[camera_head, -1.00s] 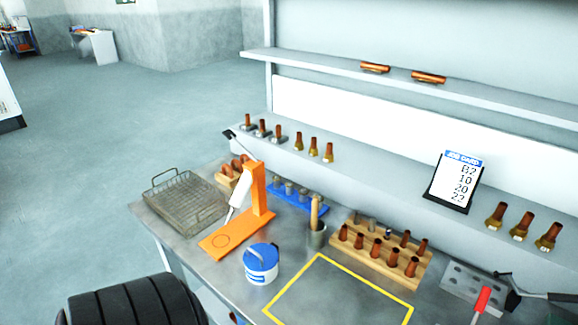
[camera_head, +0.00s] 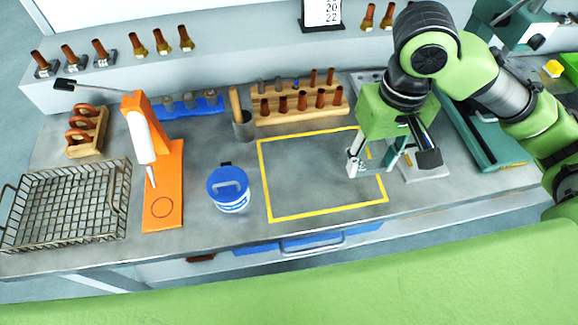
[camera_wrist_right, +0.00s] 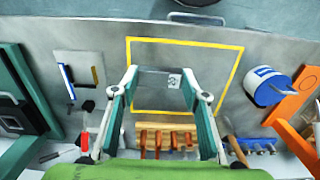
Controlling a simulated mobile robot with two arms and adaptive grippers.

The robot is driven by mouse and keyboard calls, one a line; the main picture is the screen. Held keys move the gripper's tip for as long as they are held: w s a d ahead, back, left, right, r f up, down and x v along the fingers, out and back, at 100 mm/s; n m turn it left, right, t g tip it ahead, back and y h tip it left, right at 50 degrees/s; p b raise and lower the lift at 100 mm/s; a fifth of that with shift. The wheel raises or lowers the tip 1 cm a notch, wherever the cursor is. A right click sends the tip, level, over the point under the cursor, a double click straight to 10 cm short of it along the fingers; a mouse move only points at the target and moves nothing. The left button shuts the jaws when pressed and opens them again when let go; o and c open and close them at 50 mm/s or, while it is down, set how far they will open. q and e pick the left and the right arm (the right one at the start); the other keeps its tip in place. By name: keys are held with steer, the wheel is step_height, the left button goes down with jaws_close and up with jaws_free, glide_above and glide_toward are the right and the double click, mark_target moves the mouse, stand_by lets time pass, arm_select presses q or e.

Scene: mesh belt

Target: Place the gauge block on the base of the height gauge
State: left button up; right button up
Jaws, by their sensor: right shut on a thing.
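My right gripper (camera_head: 390,163) is over the right edge of the yellow-outlined area. In the right wrist view, its fingers (camera_wrist_right: 160,78) are shut on a small grey gauge block (camera_wrist_right: 158,79) with a number label, held between the fingertips. The block is hard to make out in the head view. The height gauge (camera_head: 142,130) stands to the left, with an orange column, a white slanted part and a flat orange base (camera_head: 158,218) marked with a circle. The base top is bare. The gauge shows partly in the wrist view (camera_wrist_right: 295,105). My left gripper is not in view.
A blue-and-white tub (camera_head: 229,190) stands between the height gauge and the yellow outline (camera_head: 325,212). A wire basket (camera_head: 65,205) is left of the gauge. The outlined area is clear.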

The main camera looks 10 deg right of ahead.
steer(key=w+a+f+p, duration=0.1)
steer(key=w+a+f, duration=0.2)
steer(key=w+a, duration=0.2)
glide_above(307, 171)
steer(key=f, duration=0.5)
steer(key=shift+s+d+f+p, duration=0.2)
steer(key=shift+s+d+p, duration=0.15)
steer(key=shift+s+p, duration=0.05)
steer(key=shift+w+a+f, duration=0.2)
steer(key=shift+w+f, duration=0.1)
steer(key=shift+f, duration=0.25)
step_height(307, 171, down, 3)
steer(key=shift+w+a+f+p, duration=0.15)
steer(key=shift+f+p, duration=0.05)
steer(key=shift+p, duration=0.45)
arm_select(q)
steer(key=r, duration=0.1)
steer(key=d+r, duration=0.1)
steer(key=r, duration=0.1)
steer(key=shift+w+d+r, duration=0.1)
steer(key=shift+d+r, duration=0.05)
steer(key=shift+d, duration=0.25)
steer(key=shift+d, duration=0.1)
arm_select(e)
steer(key=o, duration=0.9)
steer(key=shift+f, duration=0.15)
steer(key=o, duration=0.4)
